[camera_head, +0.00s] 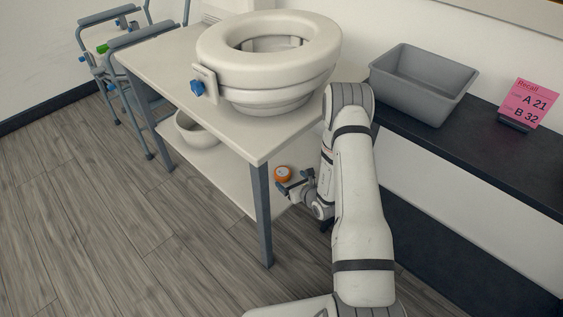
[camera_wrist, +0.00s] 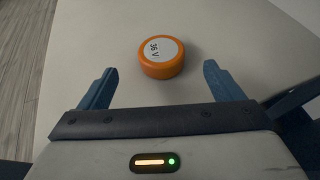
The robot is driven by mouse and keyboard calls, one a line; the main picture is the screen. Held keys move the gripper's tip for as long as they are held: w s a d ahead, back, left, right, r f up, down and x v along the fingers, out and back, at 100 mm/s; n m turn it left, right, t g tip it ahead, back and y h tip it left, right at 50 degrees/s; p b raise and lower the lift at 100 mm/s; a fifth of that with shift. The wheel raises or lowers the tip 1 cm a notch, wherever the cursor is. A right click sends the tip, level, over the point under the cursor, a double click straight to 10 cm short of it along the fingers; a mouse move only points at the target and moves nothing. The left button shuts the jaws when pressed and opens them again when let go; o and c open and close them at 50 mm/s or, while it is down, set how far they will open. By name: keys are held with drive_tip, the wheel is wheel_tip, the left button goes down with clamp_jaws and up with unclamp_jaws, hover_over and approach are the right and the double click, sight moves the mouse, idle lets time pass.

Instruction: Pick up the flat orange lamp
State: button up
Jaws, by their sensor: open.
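The flat orange lamp is a round orange disc (camera_wrist: 162,68) with a pale top label reading "36 V". In the wrist view it lies on a pale flat surface, ahead of my gripper (camera_wrist: 156,86) and roughly centred between its two blue fingers. The fingers are apart and do not touch it. In the head view the orange disc (camera_head: 283,174) is at the lower shelf of the white table, just beyond my gripper (camera_head: 293,187), which reaches in under the tabletop.
The white table (camera_head: 160,62) carries a large raised toilet seat (camera_head: 312,62); its front leg (camera_head: 262,215) stands close to my gripper. A white bowl (camera_head: 194,132) is on the lower shelf. A grey bin (camera_head: 447,98) and pink sign (camera_head: 529,101) stand on the dark counter at right.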

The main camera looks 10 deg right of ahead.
sight(284, 174)
drive_tip(key=b+x, duration=0.3)
drive_tip(key=x, duration=0.5)
drive_tip(key=shift+w, duration=0.1)
drive_tip(key=shift+c, duration=0.2)
drive_tip(key=c, duration=1.1)
